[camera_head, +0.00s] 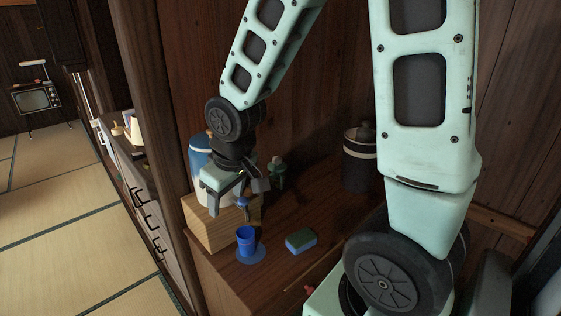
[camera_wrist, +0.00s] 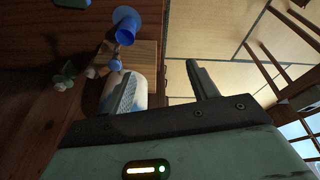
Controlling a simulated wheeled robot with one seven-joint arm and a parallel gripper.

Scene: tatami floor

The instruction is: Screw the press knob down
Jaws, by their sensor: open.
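A blue and white container (camera_head: 199,157), which looks like the press, stands behind my gripper at the wall end of the cabinet top. Its knob cannot be made out clearly; my wrist covers part of the container. In the wrist view, its pale body (camera_wrist: 139,98) lies partly behind one finger. My gripper (camera_head: 237,196) points down in front of the container, over a wooden block. In the wrist view my gripper (camera_wrist: 160,70) has its fingers wide apart with nothing between them. I cannot tell whether a finger touches the container.
A wooden block (camera_head: 208,229) and a small blue item (camera_head: 243,203) are beneath my gripper. A green bottle-like item (camera_head: 276,172) and dark crock (camera_head: 358,165) stand behind. Tatami lies beyond the left edge.

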